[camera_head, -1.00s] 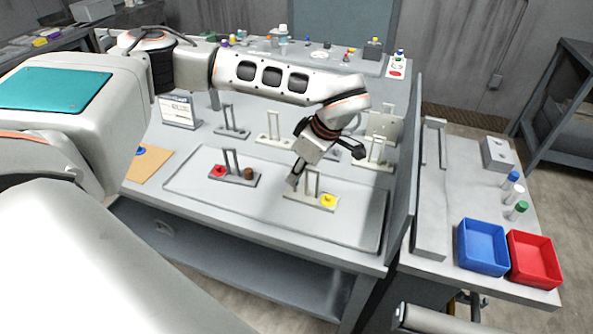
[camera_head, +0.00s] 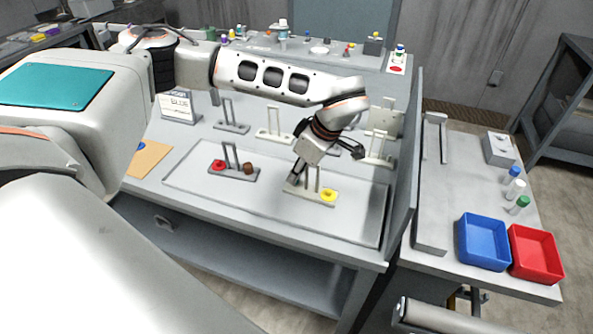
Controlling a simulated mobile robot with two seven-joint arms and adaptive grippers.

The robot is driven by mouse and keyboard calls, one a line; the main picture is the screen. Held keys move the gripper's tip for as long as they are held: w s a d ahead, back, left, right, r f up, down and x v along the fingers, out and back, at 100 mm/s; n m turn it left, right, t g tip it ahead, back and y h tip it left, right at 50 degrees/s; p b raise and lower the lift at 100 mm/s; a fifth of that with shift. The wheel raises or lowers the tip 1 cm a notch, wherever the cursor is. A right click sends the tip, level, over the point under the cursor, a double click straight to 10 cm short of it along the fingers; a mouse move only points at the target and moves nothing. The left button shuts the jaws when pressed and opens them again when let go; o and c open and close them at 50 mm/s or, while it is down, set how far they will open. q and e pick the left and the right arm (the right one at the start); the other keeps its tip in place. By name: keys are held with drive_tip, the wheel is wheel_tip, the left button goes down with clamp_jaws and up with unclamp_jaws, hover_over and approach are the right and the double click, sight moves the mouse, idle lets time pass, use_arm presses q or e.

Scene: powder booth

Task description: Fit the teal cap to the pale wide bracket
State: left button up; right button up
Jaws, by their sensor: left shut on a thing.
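The pale wide bracket (camera_head: 308,195) lies on the grey tray of the bench, with an upright loop in its middle and a yellow cap (camera_head: 328,196) on its right end. My left gripper (camera_head: 293,179) points down at the left end of this bracket, left of the loop. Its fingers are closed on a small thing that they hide. The teal cap does not show anywhere on the bench, and I take it to be the thing between the fingers. Whether it touches the bracket cannot be seen. My right gripper is not in view.
A dark bracket (camera_head: 240,176) with a red cap (camera_head: 218,165) and a brown cap (camera_head: 248,168) stands left on the tray (camera_head: 345,225). Several brackets stand behind. A grey panel (camera_head: 403,190) bounds the right; blue (camera_head: 482,262) and red (camera_head: 535,272) bins lie beyond.

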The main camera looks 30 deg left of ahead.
use_arm(q)
drive_tip(key=shift+f, duration=0.25)
drive_tip(key=o, duration=0.8)
drive_tip(key=shift+c, duration=0.2)
drive_tip(key=shift+r, duration=0.1)
drive_tip(key=v, duration=1.2)
